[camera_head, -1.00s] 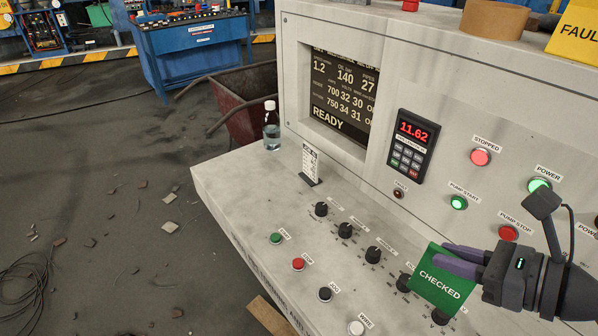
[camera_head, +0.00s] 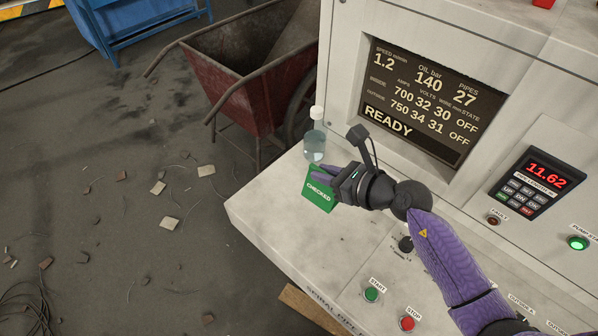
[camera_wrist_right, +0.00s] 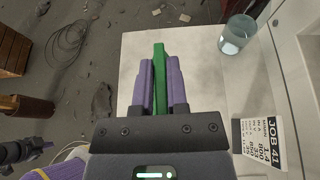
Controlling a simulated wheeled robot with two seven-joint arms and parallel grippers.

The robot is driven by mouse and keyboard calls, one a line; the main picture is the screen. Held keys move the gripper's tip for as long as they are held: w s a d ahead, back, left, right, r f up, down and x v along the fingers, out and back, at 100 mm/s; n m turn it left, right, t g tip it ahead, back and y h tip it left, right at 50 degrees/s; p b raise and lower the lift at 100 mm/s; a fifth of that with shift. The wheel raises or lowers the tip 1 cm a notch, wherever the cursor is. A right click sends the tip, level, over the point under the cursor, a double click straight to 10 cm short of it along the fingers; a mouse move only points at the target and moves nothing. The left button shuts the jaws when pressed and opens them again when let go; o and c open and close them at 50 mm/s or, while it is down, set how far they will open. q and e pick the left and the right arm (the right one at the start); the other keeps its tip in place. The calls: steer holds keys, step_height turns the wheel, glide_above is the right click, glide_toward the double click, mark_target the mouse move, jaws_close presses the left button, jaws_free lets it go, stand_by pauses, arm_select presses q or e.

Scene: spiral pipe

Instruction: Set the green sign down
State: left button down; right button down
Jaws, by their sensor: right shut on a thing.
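The green sign (camera_head: 318,194), lettered CHECKED, is in my right gripper (camera_head: 326,181) near the left end of the white console ledge (camera_head: 262,207). The gripper is shut on it, with purple fingers on both sides. In the right wrist view the sign (camera_wrist_right: 159,75) shows edge-on as a green strip between the two fingers (camera_wrist_right: 160,85), with the pale ledge (camera_wrist_right: 195,75) beyond and beside it. I cannot tell whether the sign's lower edge touches the ledge. My left gripper does not show in the head view.
A clear bottle (camera_head: 315,136) stands on the ledge just behind the sign; it also shows in the right wrist view (camera_wrist_right: 237,35). A JOB 41 card (camera_wrist_right: 259,145) is right of the gripper. A red wheelbarrow (camera_head: 240,85) stands beyond the ledge. The ledge's left corner is bare.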

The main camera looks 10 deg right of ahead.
step_height(320, 180, down, 11)
steer(key=b, duration=0.5)
steer(key=shift+r+b, duration=0.15)
steer(key=shift+b, duration=0.2)
steer(key=shift+f, duration=0.35)
steer(key=shift+r, duration=0.15)
steer(key=c, duration=0.6)
jaws_free()
steer(key=shift+c, duration=0.2)
